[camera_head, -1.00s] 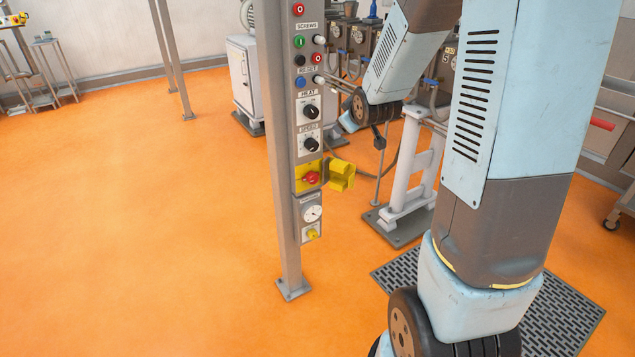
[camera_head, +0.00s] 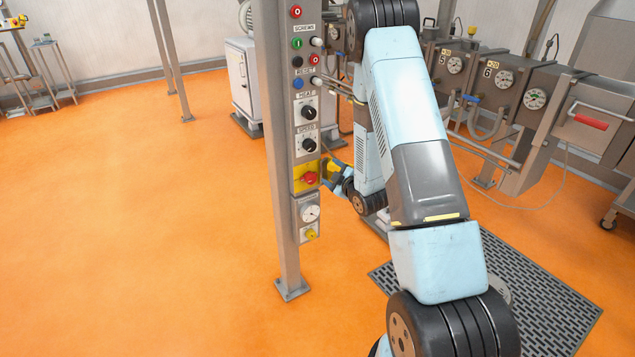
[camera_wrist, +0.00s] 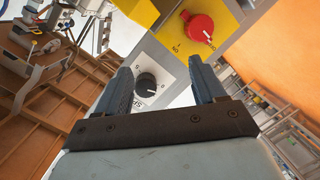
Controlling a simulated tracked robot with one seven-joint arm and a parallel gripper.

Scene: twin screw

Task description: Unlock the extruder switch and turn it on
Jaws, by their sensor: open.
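The red rotary switch (camera_head: 310,179) sits on a yellow plate (camera_head: 299,187) low on the grey control post. In the wrist view the red knob (camera_wrist: 199,27) is at the top, with a white mark pointing to the lower right, away from the "ON" label.
Above the switch are two black dials, the speed dial (camera_head: 309,145) and the heat dial (camera_head: 309,112), and several buttons. A gauge (camera_head: 310,212) and a small yellow knob (camera_head: 311,234) are below. Extruder barrels with gauges (camera_head: 505,78) stand behind my arm. The orange floor at left is clear.

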